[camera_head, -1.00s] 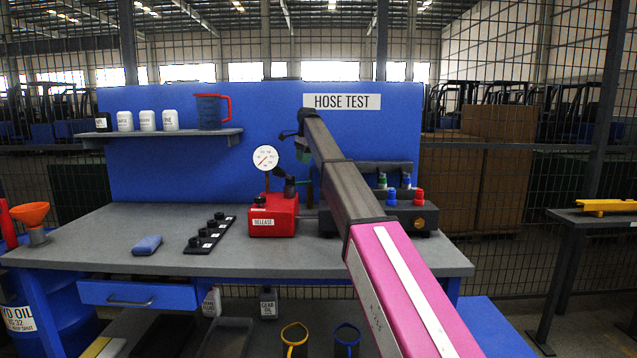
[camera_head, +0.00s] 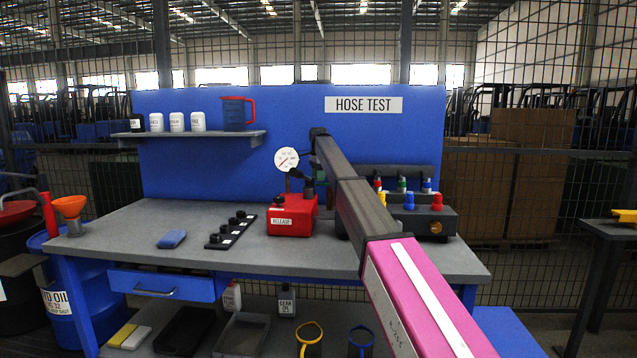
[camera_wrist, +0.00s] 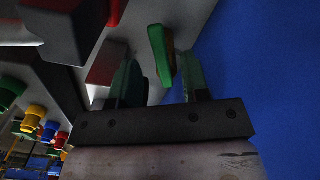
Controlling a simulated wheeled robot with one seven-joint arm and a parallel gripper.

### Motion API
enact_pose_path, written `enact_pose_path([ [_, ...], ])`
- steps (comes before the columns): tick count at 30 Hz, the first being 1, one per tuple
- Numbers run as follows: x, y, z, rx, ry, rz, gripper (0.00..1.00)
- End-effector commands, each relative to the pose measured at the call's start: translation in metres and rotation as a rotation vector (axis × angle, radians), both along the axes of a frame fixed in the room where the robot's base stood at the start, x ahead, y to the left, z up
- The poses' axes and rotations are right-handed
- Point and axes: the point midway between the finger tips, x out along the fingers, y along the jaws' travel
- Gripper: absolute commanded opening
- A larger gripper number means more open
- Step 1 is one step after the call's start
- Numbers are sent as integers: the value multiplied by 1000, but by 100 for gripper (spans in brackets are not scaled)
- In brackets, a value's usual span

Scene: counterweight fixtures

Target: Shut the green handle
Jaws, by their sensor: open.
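My gripper is open, with a finger on each side and a visible gap to the right finger. Whether the left finger touches the handle, I cannot tell. In the head view my arm covers the handle and most of my gripper, in front of the blue backboard (camera_head: 230,175).
The red release unit (camera_head: 292,222) with its gauge (camera_head: 286,159) stands left of my arm on the grey bench (camera_head: 200,255). A dark valve block (camera_head: 420,216) with coloured knobs stands to its right. A shelf (camera_head: 190,138) holds bottles and a jug (camera_head: 234,115).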

Motion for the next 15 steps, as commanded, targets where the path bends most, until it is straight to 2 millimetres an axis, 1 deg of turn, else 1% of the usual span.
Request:
enact_pose_path([
  [1,-1,0,-9,0,1,0,43],
  [5,0,0,-21,0,1,0,43],
  [14,0,0,-23,0,0,0,43],
  [15,0,0,-23,0,0,0,30],
])
